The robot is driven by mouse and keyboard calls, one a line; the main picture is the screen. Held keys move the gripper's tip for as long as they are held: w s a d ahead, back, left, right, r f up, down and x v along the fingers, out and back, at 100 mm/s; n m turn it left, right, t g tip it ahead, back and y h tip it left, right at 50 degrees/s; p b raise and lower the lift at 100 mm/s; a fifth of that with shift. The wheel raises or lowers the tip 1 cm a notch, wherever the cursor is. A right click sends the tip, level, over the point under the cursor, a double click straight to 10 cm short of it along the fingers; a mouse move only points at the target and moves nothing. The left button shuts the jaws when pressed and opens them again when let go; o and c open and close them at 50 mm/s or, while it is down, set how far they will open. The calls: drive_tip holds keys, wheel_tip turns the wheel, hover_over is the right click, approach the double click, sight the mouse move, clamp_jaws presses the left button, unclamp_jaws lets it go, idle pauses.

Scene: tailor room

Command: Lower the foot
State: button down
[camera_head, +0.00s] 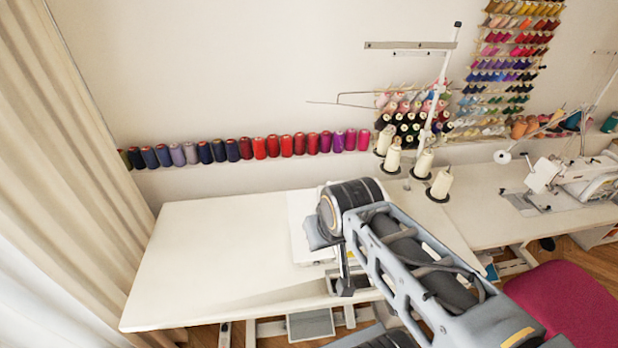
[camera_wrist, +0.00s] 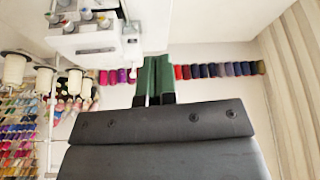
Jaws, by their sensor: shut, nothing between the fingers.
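My gripper (camera_wrist: 154,64) shows in the wrist view with its two green fingers close together, shut and empty. Just left of the fingertips is a white sewing machine (camera_wrist: 88,40) with several small dials. A narrow white part with a thin metal rod (camera_wrist: 132,72) extends from it, beside and apart from the fingers as far as I can tell. I cannot clearly make out the presser foot or its lever. In the head view my arm covers most of the machine, and my fingertips cannot be made out there.
The white table (camera_head: 215,255) is bare on its left side. Thread cones (camera_head: 392,158) stand on a stand behind my arm. A second sewing machine (camera_head: 590,178) is at the right, with a magenta seat (camera_head: 565,305) in front. A curtain (camera_head: 75,165) hangs at the left.

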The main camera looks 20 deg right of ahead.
drive_tip(key=shift+r, duration=0.1)
drive_tip(key=w+d+f+m+y+b, duration=0.55)
drive_tip(key=w+d+m+b, duration=0.2)
drive_tip(key=m, duration=0.75)
drive_tip(key=w+d+m+t+b, duration=0.1)
drive_tip(key=w+d+m+t, duration=0.1)
drive_tip(key=d+m, duration=0.3)
drive_tip(key=w+d+m+t+b, duration=0.1)
drive_tip(key=d+m+t, duration=0.3)
drive_tip(key=d, duration=0.5)
drive_tip(key=shift+w+f+m, duration=0.45)
drive_tip(key=shift+m, duration=0.25)
drive_tip(key=shift+y, duration=0.25)
